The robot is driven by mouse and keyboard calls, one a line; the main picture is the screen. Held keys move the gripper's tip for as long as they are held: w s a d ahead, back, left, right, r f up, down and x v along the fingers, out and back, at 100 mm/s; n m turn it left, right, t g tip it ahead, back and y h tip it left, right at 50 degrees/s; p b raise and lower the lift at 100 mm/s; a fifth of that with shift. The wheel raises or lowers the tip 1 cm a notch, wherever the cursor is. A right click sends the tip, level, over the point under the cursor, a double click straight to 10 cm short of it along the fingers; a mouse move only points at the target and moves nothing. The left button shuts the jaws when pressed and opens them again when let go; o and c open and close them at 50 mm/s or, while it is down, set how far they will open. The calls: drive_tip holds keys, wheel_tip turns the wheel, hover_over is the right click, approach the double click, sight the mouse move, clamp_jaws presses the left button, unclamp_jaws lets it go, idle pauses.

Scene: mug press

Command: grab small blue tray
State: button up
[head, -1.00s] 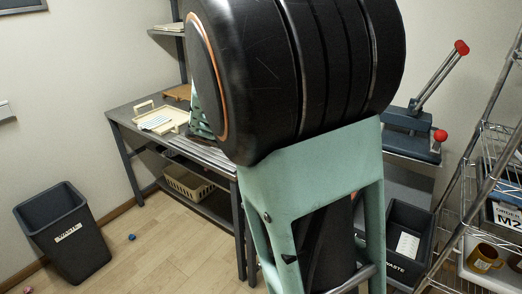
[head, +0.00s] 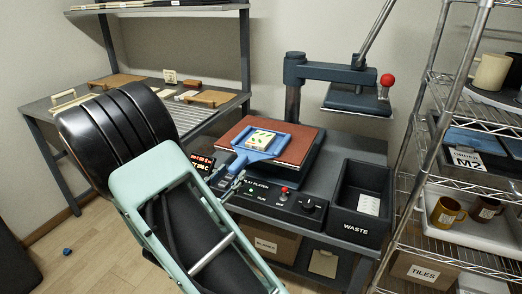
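The small blue tray (head: 250,156) lies on the reddish-brown platen (head: 301,141) of the press, with a white, green and yellow patterned piece (head: 264,138) in it. Its handle points toward the front left. Grey metal parts of what appears to be my gripper (head: 236,182) show just in front of the handle, beside my pale green arm link. The fingertips are small and partly hidden, so I cannot tell whether they are open, shut or touching the handle.
The press's raised upper plate (head: 357,99) and red-knobbed lever (head: 387,80) hang over the back right. A black waste bin (head: 360,198) stands right of the control box. A wire shelf (head: 470,105) with mugs stands at far right; a workbench (head: 43,103) is behind left.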

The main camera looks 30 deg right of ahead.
sight(253, 152)
drive_tip(key=x, duration=0.4)
drive_tip(key=shift+b, duration=0.3)
drive_tip(key=x, duration=0.2)
drive_tip(key=b+x, duration=0.1)
drive_tip(key=x, duration=0.1)
drive_tip(key=shift+d, duration=0.5)
drive_tip(key=shift+w+d+b, duration=0.2)
drive_tip(key=shift+d+b, duration=0.1)
drive_tip(key=shift+r, duration=0.1)
clamp_jaws()
